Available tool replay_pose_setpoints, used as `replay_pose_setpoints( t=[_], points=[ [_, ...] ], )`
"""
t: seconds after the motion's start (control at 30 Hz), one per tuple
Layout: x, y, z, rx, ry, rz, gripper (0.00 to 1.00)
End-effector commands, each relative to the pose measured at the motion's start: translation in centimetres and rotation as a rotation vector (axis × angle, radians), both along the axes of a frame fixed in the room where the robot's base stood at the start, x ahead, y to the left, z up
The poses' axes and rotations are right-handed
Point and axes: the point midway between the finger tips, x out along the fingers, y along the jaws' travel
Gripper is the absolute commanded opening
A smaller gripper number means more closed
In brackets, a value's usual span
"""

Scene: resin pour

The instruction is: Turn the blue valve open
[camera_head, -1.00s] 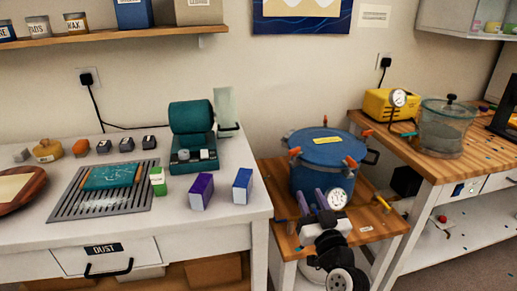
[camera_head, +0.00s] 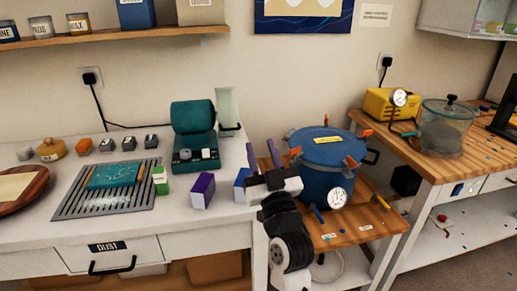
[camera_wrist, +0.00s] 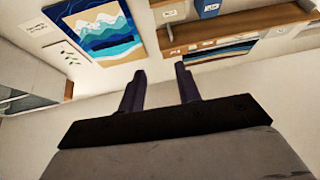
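The blue valve (camera_head: 317,214) is a small blue lever low at the front left of the blue pressure pot (camera_head: 322,178), by the wooden stand's top. My gripper (camera_head: 262,146) is left of the pot, between it and the white table, fingers pointing up. It is apart from the valve, which is to its lower right in the head view. In the wrist view my gripper (camera_wrist: 160,72) has its two dark fingers apart with nothing between them. The wrist view shows the wall and shelf, not the valve.
A yellow-handled lever (camera_head: 382,202) is at the pot's right. A round gauge (camera_head: 337,197) is on its front. The blue box (camera_head: 241,185) on the white table (camera_head: 225,218) is close to my gripper. A yellow pump (camera_head: 391,103) and a glass chamber (camera_head: 446,125) stand on the right bench.

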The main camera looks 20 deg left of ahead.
Motion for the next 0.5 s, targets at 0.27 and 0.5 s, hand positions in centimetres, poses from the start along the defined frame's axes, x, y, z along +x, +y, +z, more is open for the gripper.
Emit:
replay_pose_setpoints(
  t=[0.27,0.5],
  points=[
    [-0.64,0.63,0.88,0.013,-0.021,0.007,0.33],
    [-0.60,0.61,0.86,0.012,-0.021,0.007,0.33]
  ],
)
